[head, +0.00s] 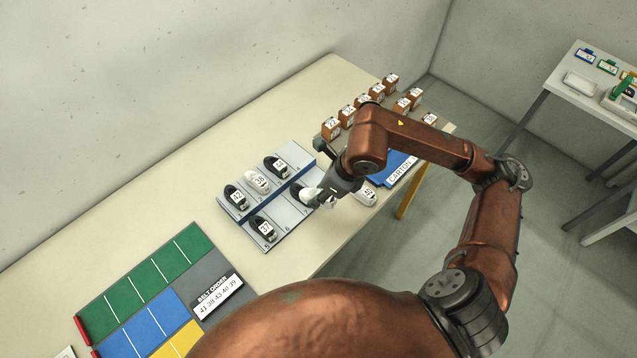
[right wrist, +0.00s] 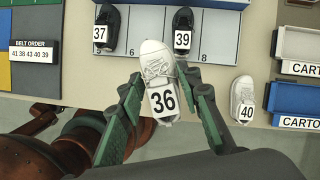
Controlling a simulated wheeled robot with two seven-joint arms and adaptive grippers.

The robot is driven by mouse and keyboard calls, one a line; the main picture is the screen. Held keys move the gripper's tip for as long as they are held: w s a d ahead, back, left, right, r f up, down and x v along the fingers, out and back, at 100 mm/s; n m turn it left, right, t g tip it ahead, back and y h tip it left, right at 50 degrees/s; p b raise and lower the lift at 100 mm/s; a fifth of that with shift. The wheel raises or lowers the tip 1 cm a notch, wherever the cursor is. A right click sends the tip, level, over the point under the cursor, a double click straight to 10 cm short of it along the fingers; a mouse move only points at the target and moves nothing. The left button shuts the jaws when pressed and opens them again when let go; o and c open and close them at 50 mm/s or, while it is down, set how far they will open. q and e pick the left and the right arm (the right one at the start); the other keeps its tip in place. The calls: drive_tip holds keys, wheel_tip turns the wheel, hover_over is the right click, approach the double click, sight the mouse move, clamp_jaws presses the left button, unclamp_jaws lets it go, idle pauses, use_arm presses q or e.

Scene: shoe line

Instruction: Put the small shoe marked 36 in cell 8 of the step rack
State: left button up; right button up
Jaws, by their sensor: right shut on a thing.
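The white shoe marked 36 (right wrist: 158,66) is held between the fingers of my right gripper (right wrist: 162,84), toe toward the rack, in the right wrist view. In the head view, my right gripper (head: 334,188) and the white shoe (head: 312,197) are at the rack's right part. The step rack (head: 284,222) has two levels. In the right wrist view, cell 8 (right wrist: 220,40) is bare, right of the black shoe marked 39 (right wrist: 182,30). The held shoe overlaps the rack's front edge, left of cell 8. Its height above the rack is unclear. My left gripper is out of view.
A black shoe marked 37 (right wrist: 103,28) stands on the lower level. Several shoes fill part of the upper level. A white shoe marked 40 (right wrist: 243,97) lies right of the rack, near the blue carton tray (right wrist: 294,104). Brown boxes (head: 347,116) stand behind.

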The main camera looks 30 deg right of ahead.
drive_tip(key=m+h, duration=0.1)
drive_tip(key=m, duration=0.2)
drive_tip(key=shift+w+r+t+b, duration=0.1)
drive_tip(key=shift+w+t+b, duration=0.05)
drive_tip(key=shift+t+b, duration=0.2)
drive_tip(key=shift+w+d+m, duration=0.1)
drive_tip(key=shift+m, duration=0.3)
drive_tip(key=w+d+f, duration=0.2)
drive_tip(key=w+f, duration=0.1)
drive_tip(key=w+d+f, duration=0.2)
drive_tip(key=w, duration=0.2)
drive_tip(key=w+d+f+b, duration=0.1)
drive_tip(key=w+d+f, duration=0.1)
drive_tip(key=w+f, duration=0.1)
drive_tip(key=shift+w+f, duration=0.35)
drive_tip(key=shift+w, duration=0.2)
drive_tip(key=shift+w+d+f, duration=0.15)
drive_tip(key=shift+w+f, duration=0.1)
drive_tip(key=shift+f, duration=0.1)
drive_tip(key=shift+w+d+f, duration=0.1)
drive_tip(key=shift+w+f, duration=0.1)
drive_tip(key=shift+f, duration=1.6)
drive_tip(key=shift+b, duration=0.3)
drive_tip(key=o, duration=1.2)
drive_tip(key=shift+f, duration=0.1)
drive_tip(key=shift+c, duration=0.2)
